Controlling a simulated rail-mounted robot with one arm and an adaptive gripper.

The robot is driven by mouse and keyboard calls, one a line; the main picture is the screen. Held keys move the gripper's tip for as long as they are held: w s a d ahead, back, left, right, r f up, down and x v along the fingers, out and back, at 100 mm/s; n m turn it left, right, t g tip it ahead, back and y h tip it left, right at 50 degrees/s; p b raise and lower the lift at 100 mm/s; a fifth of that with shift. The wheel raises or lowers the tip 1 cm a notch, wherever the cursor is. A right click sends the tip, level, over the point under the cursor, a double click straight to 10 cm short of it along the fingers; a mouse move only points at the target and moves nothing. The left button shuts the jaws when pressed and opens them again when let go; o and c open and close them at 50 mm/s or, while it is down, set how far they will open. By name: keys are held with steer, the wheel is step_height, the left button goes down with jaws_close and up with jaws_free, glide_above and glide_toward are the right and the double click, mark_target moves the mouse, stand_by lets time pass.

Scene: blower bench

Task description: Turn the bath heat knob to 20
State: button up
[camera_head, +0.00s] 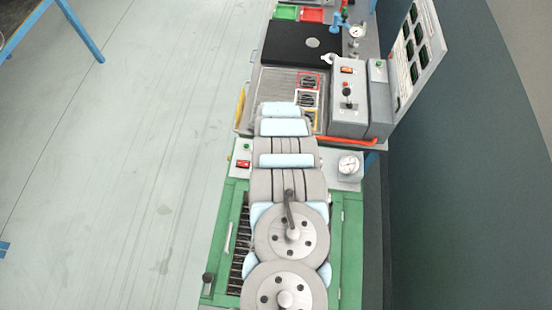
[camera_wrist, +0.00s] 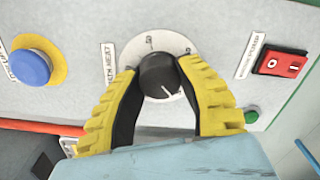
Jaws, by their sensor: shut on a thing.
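The bath heat knob (camera_wrist: 160,75) is a black round knob on a white dial plate, on a light grey panel. A partly hidden label reading "heat" stands to its left. A white pointer line on the knob points down and slightly right in the wrist view. The dial's numbers are too small and too covered to read. My gripper (camera_wrist: 160,71) has yellow ribbed fingers with black inner pads. They are shut on the knob, one on each side. In the head view my arm covers the knob and the gripper.
A blue button (camera_wrist: 31,67) in a yellow ring is left of the knob. A red rocker switch (camera_wrist: 280,63) and a green button (camera_wrist: 251,116) are to the right. In the head view, a round gauge (camera_head: 348,165) and a grey control box (camera_head: 349,97) stand near my arm.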

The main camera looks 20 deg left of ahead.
stand_by(0.4)
steer(key=o, duration=1.2)
steer(key=shift+o, duration=0.2)
steer(key=shift+w+r, duration=0.15)
steer(key=shift+r, duration=0.7)
step_height(320, 180, up, 10)
steer(key=shift+r, duration=0.15)
